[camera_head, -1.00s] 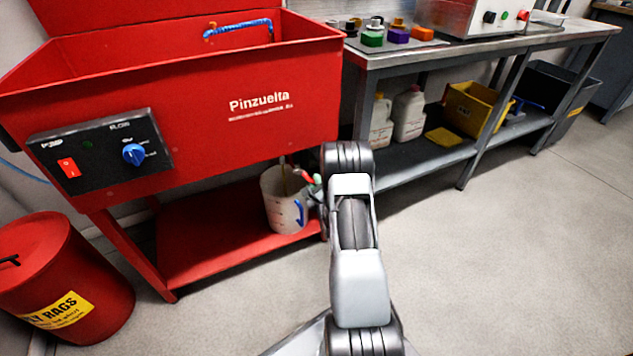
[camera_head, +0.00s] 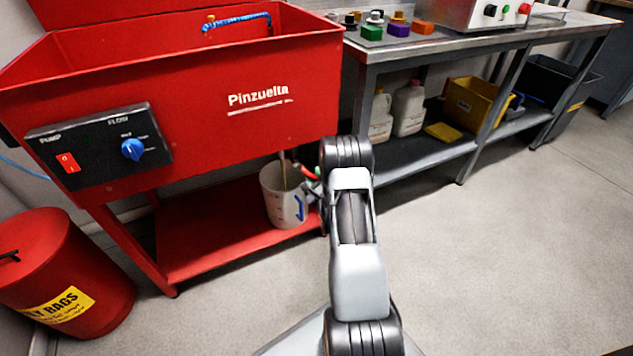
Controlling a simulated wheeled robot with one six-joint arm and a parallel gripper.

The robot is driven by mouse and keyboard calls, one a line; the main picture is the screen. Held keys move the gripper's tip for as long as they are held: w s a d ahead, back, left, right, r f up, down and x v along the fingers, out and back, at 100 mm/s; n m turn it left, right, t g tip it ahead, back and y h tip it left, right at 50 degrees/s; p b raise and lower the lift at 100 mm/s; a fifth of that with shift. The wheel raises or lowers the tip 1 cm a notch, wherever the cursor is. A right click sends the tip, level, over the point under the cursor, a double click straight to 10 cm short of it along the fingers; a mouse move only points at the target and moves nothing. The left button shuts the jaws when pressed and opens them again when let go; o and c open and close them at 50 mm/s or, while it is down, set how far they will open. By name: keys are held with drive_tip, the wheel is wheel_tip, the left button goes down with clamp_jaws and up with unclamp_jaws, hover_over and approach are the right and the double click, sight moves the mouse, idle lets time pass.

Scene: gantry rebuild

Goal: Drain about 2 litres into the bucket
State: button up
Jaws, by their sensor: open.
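A whitish bucket (camera_head: 283,211) with marks on its side and a blue handle stands upright on the red lower shelf (camera_head: 200,243), under the right end of the red parts washer (camera_head: 215,115). A thin brownish streak (camera_head: 284,175) runs from below the tank down into the bucket's mouth; it looks like falling liquid. The liquid level is not readable. A small red part (camera_head: 305,172), perhaps the drain valve's handle, shows beside the bucket's rim, partly behind my arm. My arm reaches forward to just right of the bucket. My gripper is hidden behind its links.
The washer's panel (camera_head: 100,150) has a red switch and a blue knob. A red rag bin (camera_head: 60,260) stands at left. A steel bench (camera_head: 450,48) with jugs (camera_head: 408,108) and a yellow bin (camera_head: 472,100) below is at right. The floor at right is clear.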

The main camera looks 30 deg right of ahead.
drive_tip(key=p+v, duration=0.2)
drive_tip(key=v, duration=1.1)
drive_tip(key=shift+s+p, duration=0.35)
drive_tip(key=shift+p, duration=0.05)
drive_tip(key=shift+a, duration=0.15)
